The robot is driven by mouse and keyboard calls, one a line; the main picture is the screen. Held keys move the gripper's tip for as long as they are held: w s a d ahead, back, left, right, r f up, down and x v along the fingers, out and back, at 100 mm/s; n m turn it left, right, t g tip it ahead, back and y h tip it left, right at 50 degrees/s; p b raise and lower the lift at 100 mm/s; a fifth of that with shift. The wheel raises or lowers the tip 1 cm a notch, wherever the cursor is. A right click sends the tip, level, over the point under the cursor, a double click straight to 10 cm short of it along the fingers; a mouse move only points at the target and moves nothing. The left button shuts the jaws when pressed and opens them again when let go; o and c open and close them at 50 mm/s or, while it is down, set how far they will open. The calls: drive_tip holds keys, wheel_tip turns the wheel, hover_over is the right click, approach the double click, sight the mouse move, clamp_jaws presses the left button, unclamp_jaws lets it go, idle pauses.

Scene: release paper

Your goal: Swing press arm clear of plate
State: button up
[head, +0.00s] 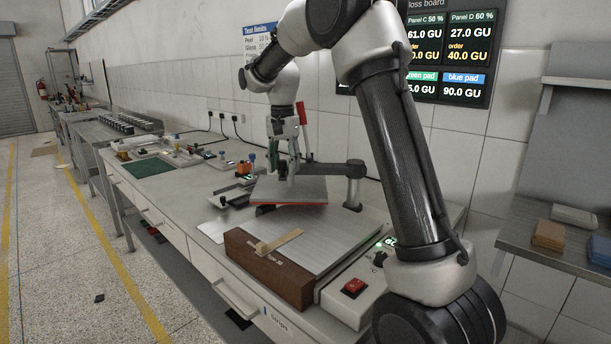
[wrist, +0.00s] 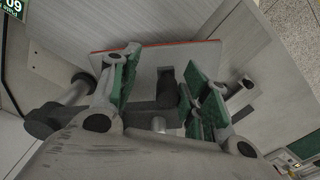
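The press arm (head: 328,168) is a dark horizontal bar on a post (head: 354,190) at the bench's back. A grey press head (head: 290,190) with a red lower edge hangs under its left end. In the head view it sits behind and left of the broad grey plate (head: 335,240), overlapping its far edge in the picture. My gripper (head: 293,165) is over the press head. In the wrist view its green-padded fingers (wrist: 163,92) stand apart on either side of a dark upright handle (wrist: 167,82) on the bar, with gaps showing. Contact on the handle's far side is hidden.
A brown block (head: 265,272) with a tan strip (head: 279,241) stands at the plate's front left. A control box with a red switch (head: 353,287) is at the front right. Small items and a green mat (head: 148,167) lie farther left.

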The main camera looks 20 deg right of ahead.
drive_tip(key=s+d+n, duration=0.2)
drive_tip(key=s+n, duration=0.3)
drive_tip(key=s, duration=0.5)
drive_tip(key=shift+s, duration=0.35)
drive_tip(key=shift+r, duration=0.1)
wheel_tip(320, 180, up, 9)
idle(0.6)
